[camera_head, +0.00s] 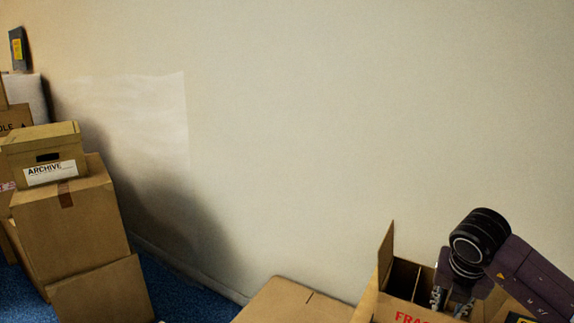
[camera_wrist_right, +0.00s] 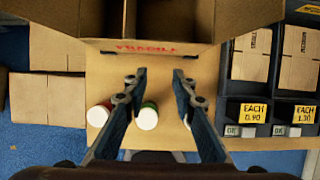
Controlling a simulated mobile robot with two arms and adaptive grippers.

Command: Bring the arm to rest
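My right arm comes in from the lower right of the head view, with its dark wrist and gripper (camera_head: 452,303) beside an open carton marked FRAGILE (camera_head: 386,258). In the right wrist view my right gripper (camera_wrist_right: 158,75) has its two fingers spread apart with nothing held between them. The FRAGILE carton (camera_wrist_right: 232,16) lies beyond the fingertips, and its inner dividers show. I cannot tell whether the fingers touch it. My left gripper is not in view.
White-lidded jars (camera_wrist_right: 147,117) stand on the brown surface under the gripper. Price-tagged black bins (camera_wrist_right: 252,88) with flat cartons are at the right. Stacked cartons (camera_head: 72,222) and an ARCHIVE box (camera_head: 60,147) stand far left. The wall (camera_head: 300,130) ahead is bare.

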